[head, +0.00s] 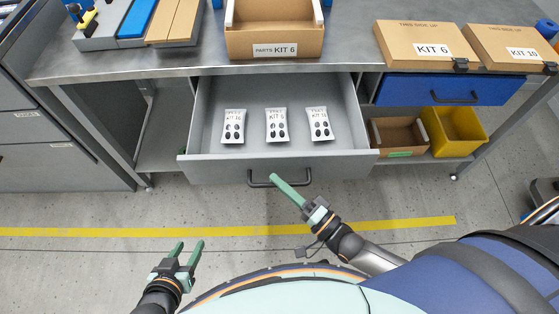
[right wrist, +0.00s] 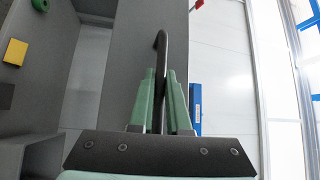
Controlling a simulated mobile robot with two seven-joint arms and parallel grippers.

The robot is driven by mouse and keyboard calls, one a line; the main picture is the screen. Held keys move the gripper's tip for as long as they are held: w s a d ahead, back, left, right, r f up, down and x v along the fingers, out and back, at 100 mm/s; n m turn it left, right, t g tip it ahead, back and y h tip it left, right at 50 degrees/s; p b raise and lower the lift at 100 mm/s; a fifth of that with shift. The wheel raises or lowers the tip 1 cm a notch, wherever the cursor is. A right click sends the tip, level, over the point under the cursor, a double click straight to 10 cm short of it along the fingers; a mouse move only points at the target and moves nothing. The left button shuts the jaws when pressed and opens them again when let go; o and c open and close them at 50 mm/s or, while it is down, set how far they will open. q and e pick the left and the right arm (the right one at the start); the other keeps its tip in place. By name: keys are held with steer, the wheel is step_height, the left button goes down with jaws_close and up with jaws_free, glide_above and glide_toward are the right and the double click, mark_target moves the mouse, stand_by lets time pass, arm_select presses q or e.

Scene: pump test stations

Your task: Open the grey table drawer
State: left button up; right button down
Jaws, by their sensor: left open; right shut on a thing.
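The grey table drawer (head: 218,167) is pulled out from under the steel table in the head view. Three white kit packets (head: 277,125) lie in a row inside it. Its black bar handle (head: 257,181) is on the front panel. My right gripper (head: 276,180) is shut on the handle near its middle. In the right wrist view the green fingers (right wrist: 163,88) stand on both sides of the dark handle bar (right wrist: 161,48). My left gripper (head: 188,246) is open and empty, low over the floor and apart from the drawer.
A blue drawer (head: 408,90) to the right is closed. Below it are a cardboard bin (head: 376,133) and a yellow bin (head: 457,117). Boxes, including the parts box (head: 240,43), stand on the tabletop (head: 345,48). Floor with a yellow line (head: 110,232) lies clear in front.

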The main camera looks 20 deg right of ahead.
steer(key=shift+s+a, duration=0.2)
steer(key=shift+s, duration=0.55)
arm_select(q)
steer(key=shift+d, duration=0.1)
steer(key=shift+r, duration=0.15)
arm_select(e)
steer(key=c, duration=0.9)
jaws_free()
arm_select(q)
steer(key=shift+d, duration=0.1)
arm_select(e)
steer(key=shift+s, duration=0.1)
